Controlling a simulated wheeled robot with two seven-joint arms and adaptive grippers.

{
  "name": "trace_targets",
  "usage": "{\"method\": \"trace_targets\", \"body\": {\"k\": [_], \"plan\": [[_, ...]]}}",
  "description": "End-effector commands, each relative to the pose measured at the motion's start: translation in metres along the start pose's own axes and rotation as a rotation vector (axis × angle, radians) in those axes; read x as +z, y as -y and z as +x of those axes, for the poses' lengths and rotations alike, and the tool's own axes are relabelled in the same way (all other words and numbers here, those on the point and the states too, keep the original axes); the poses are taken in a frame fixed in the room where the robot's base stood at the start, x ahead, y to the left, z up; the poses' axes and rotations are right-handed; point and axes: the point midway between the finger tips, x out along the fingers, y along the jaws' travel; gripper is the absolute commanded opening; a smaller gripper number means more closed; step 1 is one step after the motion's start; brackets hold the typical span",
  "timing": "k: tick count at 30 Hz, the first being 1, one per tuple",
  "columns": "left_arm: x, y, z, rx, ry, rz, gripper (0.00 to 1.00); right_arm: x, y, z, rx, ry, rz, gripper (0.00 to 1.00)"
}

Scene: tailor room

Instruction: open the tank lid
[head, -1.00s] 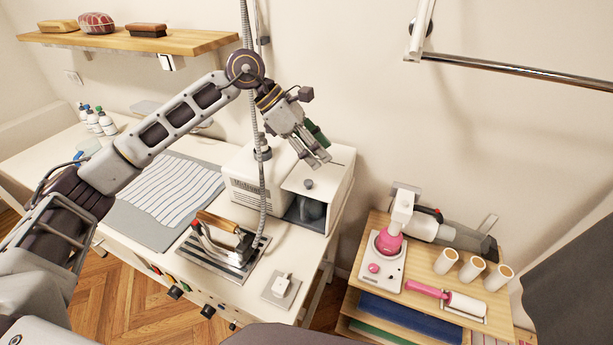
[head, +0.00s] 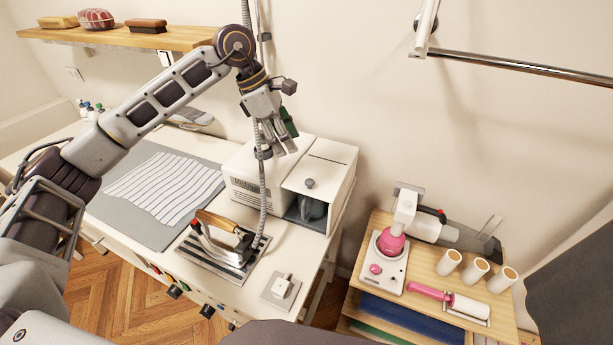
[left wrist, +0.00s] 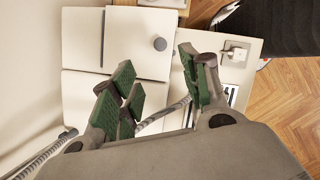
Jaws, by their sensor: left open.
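The tank is a white box (head: 251,179) on the table, with a cord rising in front of it. Its white lid panel (head: 327,178) has a small grey round knob (head: 309,183). The lid lies flat in place; below it an open recess holds a grey rounded part. My left gripper (head: 284,149) is open and empty, above and behind the knob in the picture, apart from it. In the left wrist view its green-padded fingers (left wrist: 162,92) are spread, with the knob (left wrist: 160,44) beyond them and the lid panel (left wrist: 125,50) beside it.
An iron (head: 220,244) stands on a plate in front of the tank. The grey hose (head: 263,190) hangs close to my gripper. A striped cloth (head: 165,187) lies on a grey mat at left. A wooden cart (head: 425,262) with tools stands at right. A shelf (head: 190,37) is above.

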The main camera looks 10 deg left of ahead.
Motion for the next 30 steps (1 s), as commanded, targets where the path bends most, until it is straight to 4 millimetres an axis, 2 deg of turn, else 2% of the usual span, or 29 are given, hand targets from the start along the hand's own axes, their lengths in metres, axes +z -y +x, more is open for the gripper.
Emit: {"method": "trace_targets", "body": {"k": [8,30], "plan": [[0.000,0.001,0.025,-0.003,0.000,0.001,0.46,0.000,-0.003,-0.004,0.003,0.001,-0.001,0.40],[0.001,0.000,0.119,-0.002,0.001,-0.001,0.46,0.000,-0.008,-0.021,0.008,0.002,-0.003,0.40]]}}
